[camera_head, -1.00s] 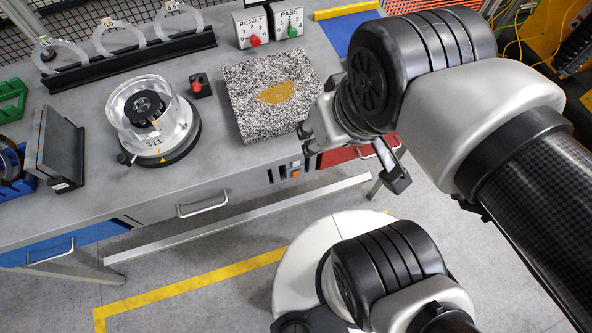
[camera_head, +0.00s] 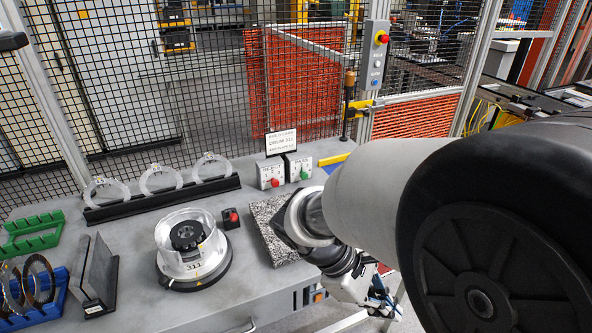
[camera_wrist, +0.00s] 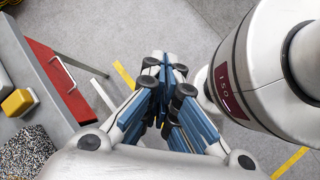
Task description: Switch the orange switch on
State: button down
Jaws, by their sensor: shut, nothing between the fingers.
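The orange switch (camera_head: 318,296) is a small orange patch on the front face of the bench, below the speckled slab, in the head view. It is small there, and I cannot tell its on or off position. My gripper (camera_wrist: 165,70) is shut and empty in the wrist view, pointing at open floor in front of the bench. In the head view my gripper (camera_head: 380,301) is partly hidden behind my arm, right of the switch and apart from it.
The speckled slab (camera_head: 268,238) lies on the bench near my arm. The wrist view shows a red drawer (camera_wrist: 62,85) with a handle, and a yellow-orange block (camera_wrist: 18,102) near the bench edge. A clear round fixture (camera_head: 190,245) stands left. A mesh fence closes the back.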

aim_at(318, 298)
jog(key=w+a+f+n+t+h+p, duration=0.1)
jog(key=w+a+f+n+t+h, duration=0.15)
jog(key=w+f+n+h, duration=0.45)
jog(key=w+a+f+n+t+h, duration=0.2)
jog(key=w+f+n+t, duration=0.2)
jog(key=f+n, duration=0.55)
jog(key=s+a+f+n+t+y, duration=0.1)
jog(key=f+n+t+y, duration=0.1)
jog(key=f+n+t, duration=0.2)
jog(key=s+a+f+n+t+y, duration=0.1)
jog(key=a+f+n+t+y, duration=0.1)
jog(key=f+n, duration=0.7)
jog(key=s+a+f+n+t+y+p, duration=0.1)
jog(key=s+f+n+t+y, duration=0.1)
jog(key=f+n+t, duration=0.5)
jog(key=shift+a+f+y, duration=0.3)
jog(key=shift+a+y, duration=0.05)
jog(key=shift+y, duration=0.35)
jog(key=w+a+b+x, duration=0.1)
jog(key=a+x, duration=0.1)
jog(key=x, duration=1.1)
jog(key=shift+a, duration=0.2)
